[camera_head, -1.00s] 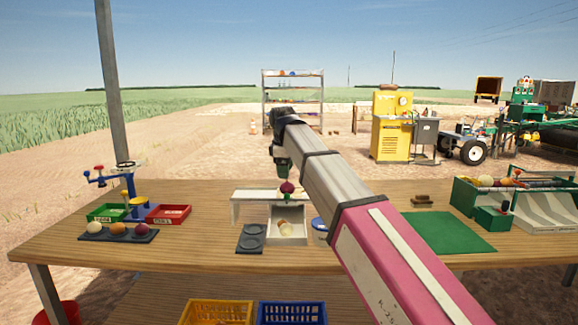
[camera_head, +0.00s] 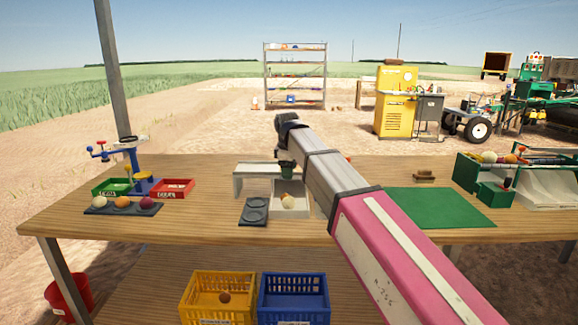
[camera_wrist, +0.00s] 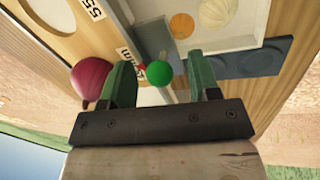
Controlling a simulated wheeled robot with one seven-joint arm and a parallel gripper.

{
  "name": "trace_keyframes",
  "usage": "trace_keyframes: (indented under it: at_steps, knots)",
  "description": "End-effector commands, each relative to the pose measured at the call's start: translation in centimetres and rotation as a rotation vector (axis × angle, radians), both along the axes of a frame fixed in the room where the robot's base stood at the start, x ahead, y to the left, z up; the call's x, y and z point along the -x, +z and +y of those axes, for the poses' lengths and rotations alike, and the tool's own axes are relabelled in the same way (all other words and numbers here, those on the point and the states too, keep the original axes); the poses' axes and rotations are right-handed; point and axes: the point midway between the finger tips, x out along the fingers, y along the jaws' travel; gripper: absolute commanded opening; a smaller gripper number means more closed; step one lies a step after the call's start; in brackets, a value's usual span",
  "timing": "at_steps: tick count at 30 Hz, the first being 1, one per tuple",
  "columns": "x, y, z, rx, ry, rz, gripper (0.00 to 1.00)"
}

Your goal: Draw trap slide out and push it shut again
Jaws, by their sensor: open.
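In the wrist view a green ball knob (camera_wrist: 158,73), which I take for the trap slide's handle, sits between the two green fingers of my open gripper (camera_wrist: 163,88). Neither finger visibly touches it. A red onion (camera_wrist: 92,80) is close beside the left finger; I cannot tell whether they touch. The knob is in front of a pale sizing board (camera_wrist: 95,12) with a large hole and printed labels. In the head view my gripper (camera_head: 287,169) is over the white stand (camera_head: 256,168), hiding the knob and red onion. The slide's body is mostly hidden.
A white tray (camera_head: 302,207) holding onions is under the stand, with a dark plate (camera_head: 254,211) beside it. A green mat (camera_head: 440,208) lies right. A blue scale-like device (camera_head: 142,182) and trays stand left. Yellow (camera_head: 218,300) and blue (camera_head: 293,299) crates are below.

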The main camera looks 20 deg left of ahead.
Motion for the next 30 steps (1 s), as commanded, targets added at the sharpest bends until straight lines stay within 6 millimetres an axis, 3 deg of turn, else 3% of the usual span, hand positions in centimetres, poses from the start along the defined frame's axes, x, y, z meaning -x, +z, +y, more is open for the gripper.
trace_keyframes:
  at_steps: [5, 7, 10, 11, 30]
  knots:
    - [0.0, 0.0, 0.0, 0.000, 0.000, 0.000, 0.56]
    - [0.0, 0.0, 0.0, 0.000, 0.000, 0.000, 0.40]
    - [0.0, 0.0, 0.0, 0.000, 0.000, 0.000, 0.07]
    - [0.0, 0.0, 0.0, 0.000, 0.000, 0.000, 0.01]
    - [2.1, 0.0, -0.7, -0.001, 0.000, -0.001, 0.01]
